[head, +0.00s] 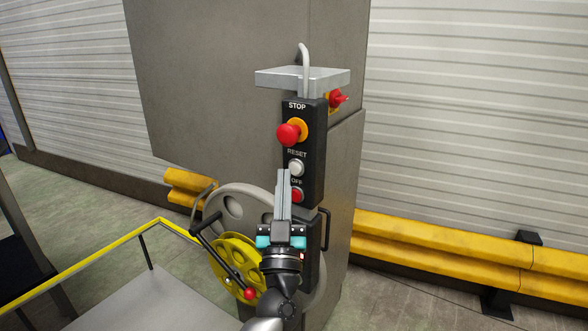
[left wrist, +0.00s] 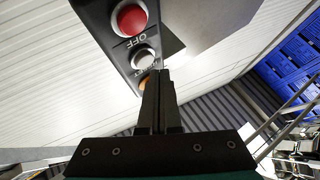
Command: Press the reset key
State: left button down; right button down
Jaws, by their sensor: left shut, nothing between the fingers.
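The reset key is a pale round button (head: 296,168) under the word RESET on a black control box (head: 315,150). In the left wrist view the pale key (left wrist: 143,58) shows whole, just above and left of my fingertips. My left gripper (head: 284,172) is shut and empty, its fingers pointing up in front of the box. In the head view its tips are just left of the key; in the wrist view the left gripper (left wrist: 158,75) overlaps the box edge beside the key. I cannot tell whether the tips touch the box. My right gripper is not in view.
A red STOP knob (head: 289,134) with an orange collar sits above the key. A red OFF button (head: 298,195) sits below, partly behind my fingers. A grey plate (head: 300,76) tops the box. A handwheel with a yellow disc (head: 237,262) stands lower left. Yellow guard rails (head: 440,245) run right.

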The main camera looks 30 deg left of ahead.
pick_arm(q)
jog(key=shift+w, duration=0.15)
dwell(0.8)
jog(key=shift+w, duration=0.3)
jog(key=shift+w, duration=0.4)
dwell(0.6)
jog(key=shift+s+p, duration=0.15)
jog(key=shift+p, duration=0.15)
jog(key=shift+s+p, duration=0.4)
jog(key=shift+s, duration=0.3)
jog(key=s+p, duration=0.2)
jog(key=s, duration=0.3)
jog(key=shift+a, duration=0.2)
